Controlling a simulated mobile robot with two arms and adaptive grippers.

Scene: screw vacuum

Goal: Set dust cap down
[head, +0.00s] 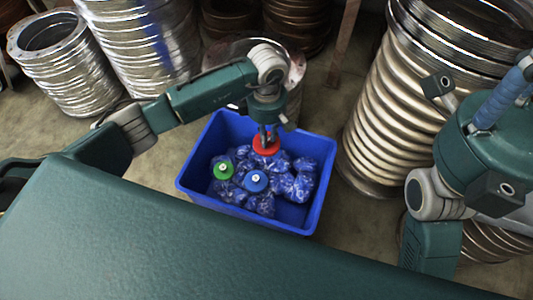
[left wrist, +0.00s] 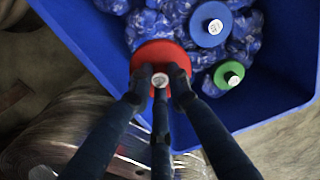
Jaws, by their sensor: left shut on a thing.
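A red dust cap (head: 266,146) with a pale knob hangs under my left gripper (head: 267,131), over the back part of a blue bin (head: 318,148). In the left wrist view, the fingers of the left gripper (left wrist: 160,84) are closed around the knob of the red cap (left wrist: 150,55). A green cap (head: 223,170) and a blue cap (head: 255,182) lie in the bin on blue plastic bags (head: 300,185). I cannot tell whether the red cap touches the bags below it. My right gripper is not in view; only part of that arm shows at the right.
Large ribbed metal hoses (head: 385,130) stand right of the bin, and more stacked metal bellows (head: 150,45) stand at the back left. The bin's right side (head: 318,200) has bare floor inside it. Concrete floor shows around the bin.

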